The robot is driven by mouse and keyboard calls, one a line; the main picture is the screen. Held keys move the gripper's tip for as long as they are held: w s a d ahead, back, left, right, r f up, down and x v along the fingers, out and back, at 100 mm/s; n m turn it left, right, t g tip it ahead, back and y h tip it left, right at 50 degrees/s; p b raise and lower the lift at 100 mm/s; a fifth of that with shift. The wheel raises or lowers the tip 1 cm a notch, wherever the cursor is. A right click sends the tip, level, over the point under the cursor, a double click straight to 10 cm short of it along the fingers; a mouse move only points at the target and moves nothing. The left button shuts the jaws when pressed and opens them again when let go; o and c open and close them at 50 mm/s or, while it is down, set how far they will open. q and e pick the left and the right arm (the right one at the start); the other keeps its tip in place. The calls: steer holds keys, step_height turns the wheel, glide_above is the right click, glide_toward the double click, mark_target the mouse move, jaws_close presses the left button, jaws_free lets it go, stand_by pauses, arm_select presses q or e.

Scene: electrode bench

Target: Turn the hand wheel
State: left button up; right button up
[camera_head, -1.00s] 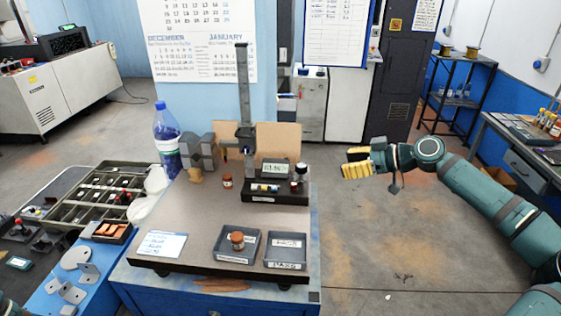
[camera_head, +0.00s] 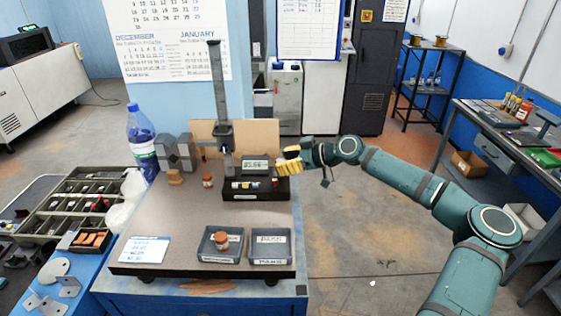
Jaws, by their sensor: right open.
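A dark height-gauge stand (camera_head: 218,95) with a tall post rises at the back of the grey-brown bench board. Its base (camera_head: 243,194) carries a small digital display (camera_head: 255,165). My right gripper (camera_head: 284,160) has yellow fingers and is just right of the display, above the base's right end. The gripper looks open. It covers the spot where a small round knob, perhaps the hand wheel, showed earlier, so I cannot tell whether the fingers touch it. My left gripper is out of view.
Two dark trays (camera_head: 240,262) stand at the board's front right, the left one holding a copper-coloured part (camera_head: 222,241). A blue-capped bottle (camera_head: 141,140) and grey blocks (camera_head: 176,153) stand at the back left. A white card (camera_head: 143,250) lies at the front left.

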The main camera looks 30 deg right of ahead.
steer(key=shift+x, duration=0.8)
jaws_close()
steer(key=shift+m+t+h+b, duration=0.9)
steer(key=shift+m+h+b, duration=0.1)
steer(key=shift+m+h, duration=0.45)
steer(key=shift+f+m+t+h+b, duration=0.1)
steer(key=shift+m+t+h+b, duration=0.2)
steer(key=shift+m+h+b, duration=0.55)
steer(key=m+h+b, duration=0.2)
steer(key=h+b, duration=0.1)
steer(key=b, duration=0.1)
steer(key=shift+a+t+b, duration=0.1)
steer(key=shift+t+b, duration=0.25)
steer(key=shift+t, duration=0.05)
steer(key=shift+r+m+h+b, duration=0.2)
steer(key=shift+m+h+b, duration=0.3)
steer(key=shift+m+h, duration=0.35)
